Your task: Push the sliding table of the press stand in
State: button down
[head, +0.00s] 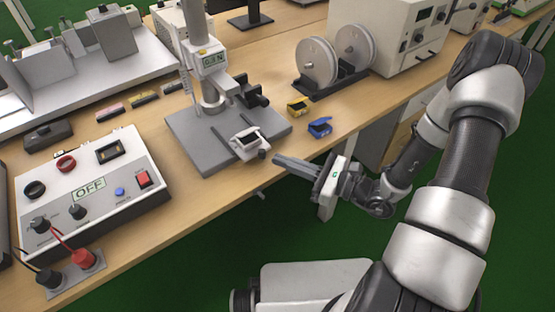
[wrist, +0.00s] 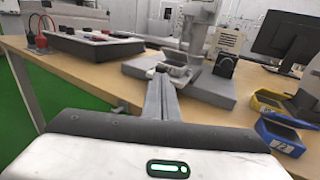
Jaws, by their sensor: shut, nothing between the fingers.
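The press stand (head: 200,146) has a grey base plate and a column and stands on the wooden bench.
A yellow bin (head: 298,106) and a blue bin (head: 320,127) stand right of the press. A control box (head: 92,190) with an OFF label and red and black plugs stands to the left. A spool rack (head: 345,80) is behind at right. The bench's front edge lies below my gripper.

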aim_at(262, 139)
jog(key=shift+x, duration=1.15)
jog(key=w+a, duration=0.1)
jog(key=w, duration=0.1)
jog(key=w+a, duration=0.2)
jog(key=w, duration=0.1)
jog(key=w+a, duration=0.2)
jog(key=shift+w, duration=0.15)
jog(key=shift+w+r, duration=0.1)
jog(key=shift+w, duration=0.1)
jog(key=shift+d, duration=0.25)
jog(key=p+v, duration=0.1)
jog(key=v, duration=1.3)
jog(key=shift+s, duration=0.25)
